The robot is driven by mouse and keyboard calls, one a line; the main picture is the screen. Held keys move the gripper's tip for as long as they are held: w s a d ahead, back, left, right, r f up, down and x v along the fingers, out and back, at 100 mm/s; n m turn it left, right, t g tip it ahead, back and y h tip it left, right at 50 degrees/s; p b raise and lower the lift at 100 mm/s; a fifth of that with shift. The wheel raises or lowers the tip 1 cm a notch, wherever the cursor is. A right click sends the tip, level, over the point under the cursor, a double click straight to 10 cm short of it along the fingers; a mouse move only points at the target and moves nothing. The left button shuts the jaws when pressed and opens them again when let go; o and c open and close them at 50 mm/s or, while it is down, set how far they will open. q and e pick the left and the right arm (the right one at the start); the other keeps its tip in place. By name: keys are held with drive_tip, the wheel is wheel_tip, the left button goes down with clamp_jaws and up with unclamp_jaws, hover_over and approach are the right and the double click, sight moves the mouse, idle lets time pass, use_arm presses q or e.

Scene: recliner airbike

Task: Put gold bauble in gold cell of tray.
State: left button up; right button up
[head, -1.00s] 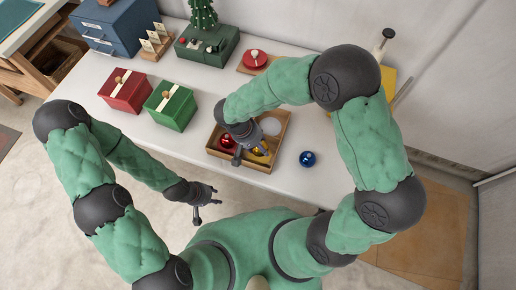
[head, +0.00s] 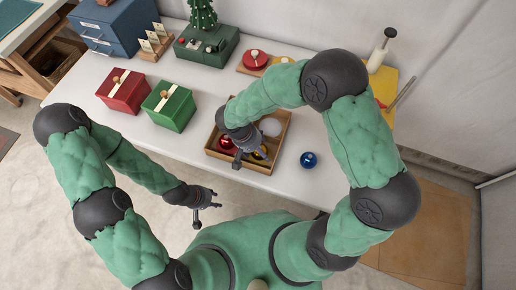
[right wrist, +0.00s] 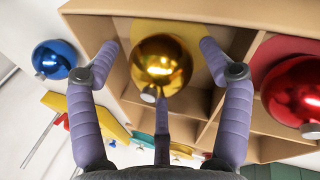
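The gold bauble (right wrist: 161,66) is in the tray's gold-floored cell (right wrist: 188,33), as the right wrist view shows. My right gripper (right wrist: 159,48) is open, with its fingers spread on both sides of the bauble and a gap to it. In the head view my right gripper (head: 249,158) is over the front part of the wooden tray (head: 287,127) and hides most of the gold bauble. My left gripper (head: 210,206) is open and empty, off the table's front edge.
A red bauble (right wrist: 295,90) sits in the neighbouring red cell. A blue bauble (head: 308,160) lies on the table right of the tray. Red (head: 125,92) and green (head: 169,107) boxes stand to the left. The table's front left is clear.

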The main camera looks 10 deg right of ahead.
drive_tip(key=shift+r, duration=0.2)
drive_tip(key=p+v, duration=0.4)
drive_tip(key=v, duration=0.8)
